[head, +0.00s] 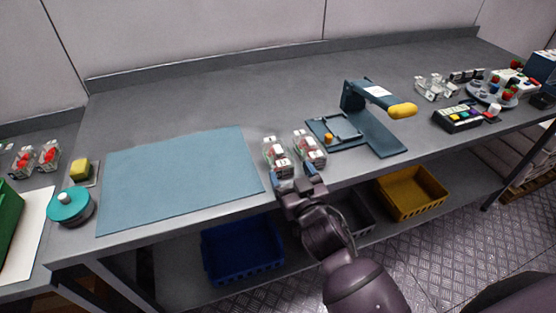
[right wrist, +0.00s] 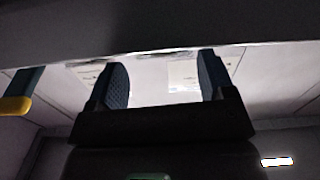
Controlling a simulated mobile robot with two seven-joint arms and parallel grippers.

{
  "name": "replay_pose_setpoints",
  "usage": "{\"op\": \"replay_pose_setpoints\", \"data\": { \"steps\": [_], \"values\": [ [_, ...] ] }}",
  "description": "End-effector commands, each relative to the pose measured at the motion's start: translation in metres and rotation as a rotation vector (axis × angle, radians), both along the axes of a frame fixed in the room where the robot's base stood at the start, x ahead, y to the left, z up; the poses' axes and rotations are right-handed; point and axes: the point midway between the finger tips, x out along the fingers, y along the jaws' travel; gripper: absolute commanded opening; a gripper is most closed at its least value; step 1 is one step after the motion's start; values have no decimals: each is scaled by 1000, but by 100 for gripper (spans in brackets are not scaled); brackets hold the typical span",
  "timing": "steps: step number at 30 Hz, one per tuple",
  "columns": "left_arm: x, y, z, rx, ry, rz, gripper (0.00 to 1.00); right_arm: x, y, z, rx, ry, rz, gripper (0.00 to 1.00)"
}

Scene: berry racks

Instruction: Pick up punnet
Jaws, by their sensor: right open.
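Two clear punnets with red and white contents stand side by side near the front edge of the table: the left punnet (head: 277,155) and the right punnet (head: 310,149). My right gripper (head: 297,178) is at the table's front edge, just in front of them, with its blue fingertips apart. In the right wrist view the open fingers (right wrist: 163,78) have nothing visibly clamped between them. Pale label-like patches show behind the fingers there, but I cannot tell what they belong to. My left gripper is not in view.
A blue-grey mat (head: 180,178) lies left of the punnets. A dark press with a yellow-tipped lever (head: 402,110) stands to the right. More punnets (head: 48,156) stand far left. Blue (head: 242,250) and yellow (head: 412,192) bins sit below the table. The table's back is clear.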

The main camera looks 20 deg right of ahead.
Motion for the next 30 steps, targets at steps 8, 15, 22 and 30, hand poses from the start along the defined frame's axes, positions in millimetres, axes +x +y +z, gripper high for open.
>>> {"op": "replay_pose_setpoints", "data": {
  "steps": [8,15,22,30],
  "values": [
    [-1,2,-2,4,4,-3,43,16,1,-1,-2,0,0,75],
    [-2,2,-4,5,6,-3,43,46,5,-4,-1,0,1,75],
    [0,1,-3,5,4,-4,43,60,5,-4,-1,1,-1,75],
    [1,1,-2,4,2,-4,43,61,5,-4,0,1,-1,68]
  ]
}}
